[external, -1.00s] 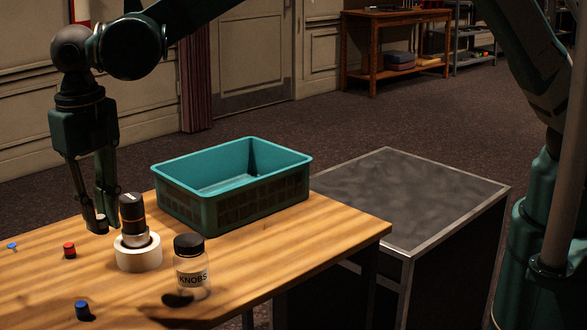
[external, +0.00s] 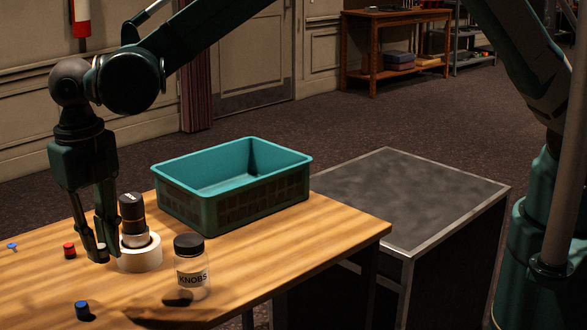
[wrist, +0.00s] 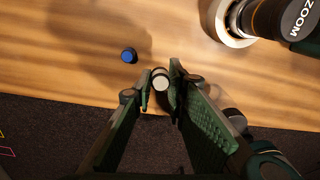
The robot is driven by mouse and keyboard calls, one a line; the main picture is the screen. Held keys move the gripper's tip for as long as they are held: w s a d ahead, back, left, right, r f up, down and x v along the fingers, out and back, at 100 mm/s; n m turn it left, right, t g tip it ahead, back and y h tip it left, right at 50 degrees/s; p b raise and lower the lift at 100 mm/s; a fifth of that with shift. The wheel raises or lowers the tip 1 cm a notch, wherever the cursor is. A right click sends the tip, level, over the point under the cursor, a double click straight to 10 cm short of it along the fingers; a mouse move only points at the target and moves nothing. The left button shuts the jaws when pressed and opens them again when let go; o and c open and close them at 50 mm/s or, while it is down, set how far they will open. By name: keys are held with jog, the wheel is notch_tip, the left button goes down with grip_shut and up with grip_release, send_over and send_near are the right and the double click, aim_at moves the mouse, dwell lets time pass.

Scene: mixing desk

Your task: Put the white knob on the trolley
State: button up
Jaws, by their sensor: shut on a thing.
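The white knob (wrist: 161,80) shows in the wrist view as a pale round top with a dark rim, between my fingertips. My gripper (wrist: 161,91) is shut on it. In the external view my gripper (external: 97,256) points down at the left of the table, just left of the tape roll; the knob is mostly hidden there by the fingers. I cannot tell whether the knob touches the table. The trolley (external: 410,195), with a dark grey top and metal edges, stands right of the table, and its visible top is empty.
A tape roll (external: 140,260) with a black lens (external: 132,212) standing in it is beside my gripper. A knobs jar (external: 190,270) and teal crate (external: 232,205) stand farther right. A red knob (external: 69,250) and blue knobs (external: 82,308) lie on the wooden table (external: 290,240).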

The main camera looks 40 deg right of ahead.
send_over(113, 305)
jog(key=shift+a+f+b, duration=0.1)
jog(key=shift+f+b, duration=0.25)
jog(key=shift+f, duration=2.75)
jog(key=shift+f, duration=1.9)
jog(key=shift+f+b, duration=0.1)
jog(key=shift+b, duration=0.2)
jog(key=shift+o, duration=1.3)
jog(key=o, duration=0.4)
notch_tip(113, 305, up, 12)
jog(key=shift+a+r+p, duration=0.15)
jog(key=shift+p, duration=0.55)
